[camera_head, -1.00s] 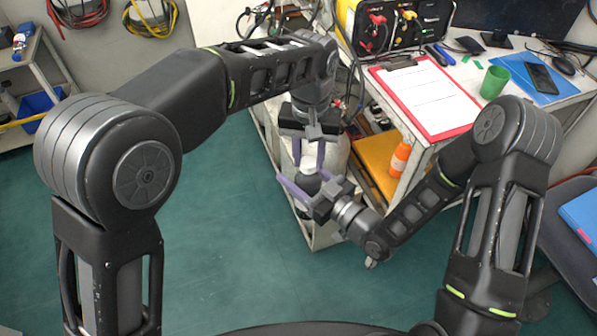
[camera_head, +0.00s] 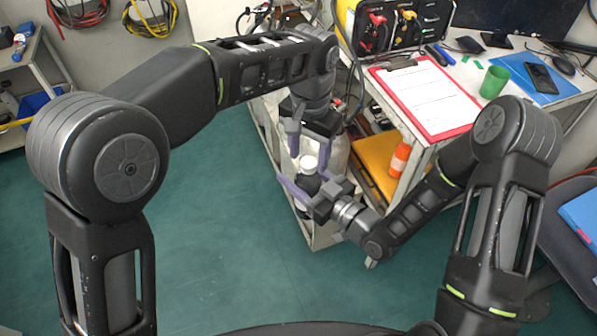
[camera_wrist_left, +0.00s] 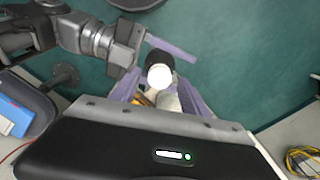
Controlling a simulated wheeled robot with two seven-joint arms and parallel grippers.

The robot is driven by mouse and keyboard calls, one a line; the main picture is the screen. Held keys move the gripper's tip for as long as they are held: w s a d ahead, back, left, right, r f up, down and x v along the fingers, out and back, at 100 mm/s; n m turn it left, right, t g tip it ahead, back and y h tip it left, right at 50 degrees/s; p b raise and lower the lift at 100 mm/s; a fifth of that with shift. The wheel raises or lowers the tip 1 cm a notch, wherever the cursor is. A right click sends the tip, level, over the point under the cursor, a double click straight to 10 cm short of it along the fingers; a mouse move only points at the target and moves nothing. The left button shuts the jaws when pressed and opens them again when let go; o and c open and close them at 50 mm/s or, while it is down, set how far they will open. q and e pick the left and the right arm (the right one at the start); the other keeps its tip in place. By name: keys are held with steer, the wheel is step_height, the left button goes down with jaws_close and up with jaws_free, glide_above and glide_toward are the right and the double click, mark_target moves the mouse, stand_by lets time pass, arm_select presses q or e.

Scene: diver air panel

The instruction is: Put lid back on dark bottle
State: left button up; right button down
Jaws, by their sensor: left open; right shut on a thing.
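The dark bottle (camera_head: 306,184) is upright between the purple fingers of my right gripper (camera_head: 303,180), which is shut on it. A white lid (camera_head: 308,162) sits on top of the bottle; I cannot tell how tightly it is seated. In the left wrist view the lid (camera_wrist_left: 159,76) shows as a bright white disc over the black bottle (camera_wrist_left: 157,58). My left gripper (camera_head: 308,145) is open and empty, just above and behind the lid, fingers apart. In the left wrist view its fingers (camera_wrist_left: 160,98) show beyond the dark palm.
A bench with a red clipboard (camera_head: 422,97), green cup (camera_head: 494,82) and yellow-and-black air panel (camera_head: 400,25) stands at the right. An orange bottle (camera_head: 399,158) is on the yellow shelf below. Green floor (camera_head: 215,235) is open to the left.

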arm_select(q)
steer(key=shift+r, duration=1.8)
steer(key=shift+s+d, duration=0.1)
steer(key=shift+c, duration=0.3)
steer(key=shift+s+d+r, duration=0.15)
steer(key=shift+s+d, duration=0.1)
steer(key=shift+d, duration=0.15)
steer(key=shift+d+r+n, duration=0.15)
steer(key=shift+r+n, duration=0.15)
steer(key=shift+r, duration=0.25)
steer(key=n, duration=0.1)
steer(key=a+r+n, duration=0.1)
steer(key=n, duration=0.1)
steer(key=w+r+n, duration=0.1)
steer(key=n, duration=0.1)
steer(key=shift+a, duration=0.25)
steer(key=shift+s+d+n, duration=0.1)
steer(key=shift+s+n, duration=0.1)
steer(key=shift+n, duration=0.4)
steer(key=shift+f, duration=3.95)
steer(key=shift+c, duration=0.4)
